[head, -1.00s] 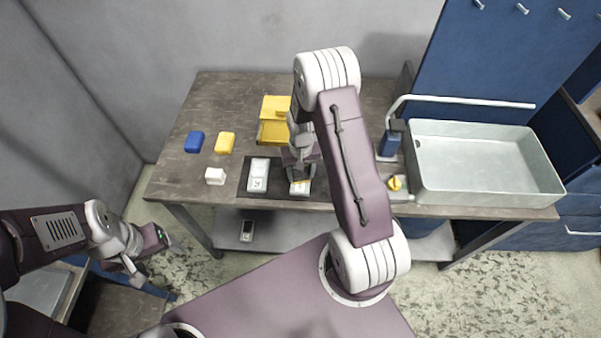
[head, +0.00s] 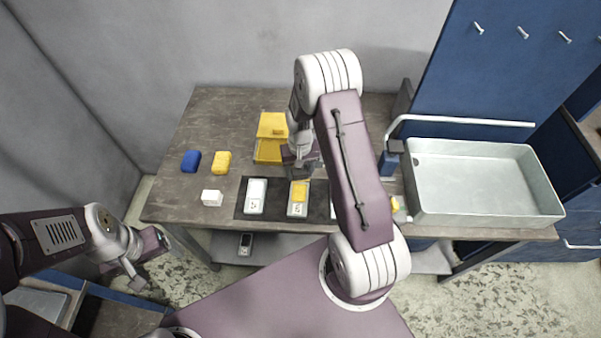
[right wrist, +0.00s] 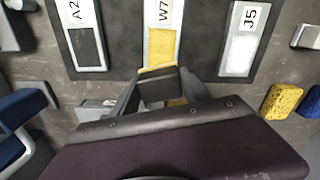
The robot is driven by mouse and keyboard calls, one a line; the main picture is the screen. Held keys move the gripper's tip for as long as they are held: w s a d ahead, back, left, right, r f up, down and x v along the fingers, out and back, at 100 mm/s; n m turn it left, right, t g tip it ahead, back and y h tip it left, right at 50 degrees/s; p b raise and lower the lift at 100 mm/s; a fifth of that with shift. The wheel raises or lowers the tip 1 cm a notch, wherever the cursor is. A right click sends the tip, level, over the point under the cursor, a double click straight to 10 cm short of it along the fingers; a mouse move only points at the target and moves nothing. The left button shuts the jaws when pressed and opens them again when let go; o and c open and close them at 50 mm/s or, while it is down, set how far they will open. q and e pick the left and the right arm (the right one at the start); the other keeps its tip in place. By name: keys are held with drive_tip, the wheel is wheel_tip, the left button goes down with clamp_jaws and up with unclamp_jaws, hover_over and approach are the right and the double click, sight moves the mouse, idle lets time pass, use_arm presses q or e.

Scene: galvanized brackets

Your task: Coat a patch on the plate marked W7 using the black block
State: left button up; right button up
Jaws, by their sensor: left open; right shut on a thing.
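The plate marked W7 (head: 297,208) lies on a dark mat, the middle plate in the right wrist view (right wrist: 163,14). A yellow patch (right wrist: 161,47) covers part of its face. My right gripper (right wrist: 160,92) is shut on the black block (right wrist: 158,84), whose front edge carries yellow. The block is just beyond the plate's patch end and looks clear of it. In the head view my right gripper (head: 302,170) is behind the plate, partly hidden by my arm. My left gripper (head: 140,268) is open and empty, off the table at lower left.
An open yellow box (head: 268,150) stands behind. Blue (head: 191,161), yellow (head: 221,162) and white (head: 212,198) blocks lie left. A metal basin (head: 480,185) is right.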

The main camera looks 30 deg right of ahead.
drive_tip(key=shift+r+p, duration=0.3)
drive_tip(key=shift+r, duration=0.4)
drive_tip(key=shift+w+d+r+p, duration=0.1)
drive_tip(key=shift+w+r+p, duration=0.05)
drive_tip(key=shift+r+p, duration=0.3)
drive_tip(key=shift+w+d+r+p, duration=0.1)
drive_tip(key=shift+w+r+p, duration=0.05)
drive_tip(key=shift+r+p, duration=0.3)
drive_tip(key=shift+r, duration=0.3)
drive_tip(key=shift+s+a+r+p, duration=0.15)
drive_tip(key=shift+s+r+p, duration=0.05)
drive_tip(key=shift+p, duration=0.1)
drive_tip(key=shift+w+f, duration=0.1)
